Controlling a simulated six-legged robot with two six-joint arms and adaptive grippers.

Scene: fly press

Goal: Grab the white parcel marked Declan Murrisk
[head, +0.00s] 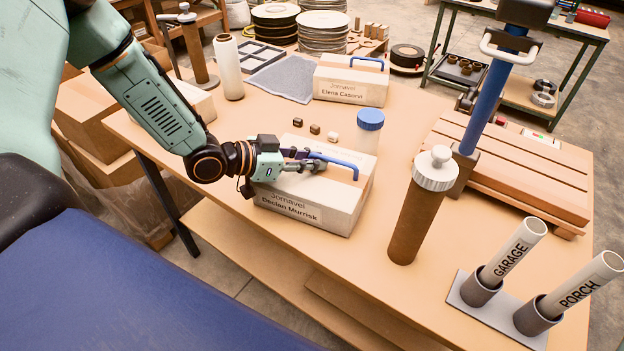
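The white parcel labelled "Jornavel Declan Murrisk" (335,215) lies near the front edge of the wooden table, with a tan band across its top and a blue handle (343,163). My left gripper (312,163) is over the parcel's top, with its fingers at the left end of the blue handle. The fingers cover that end, so I cannot tell whether they are closed on it or only beside it. The parcel appears to rest on the table. A similar parcel labelled "Elena Caservi" (350,85) lies farther back. My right gripper is not in view.
A blue post (490,95) rises by a slatted wooden base (525,175). Tubes marked GARAGE (512,252) and PORCH (582,287) stand front right. Small blocks (315,129) lie behind.

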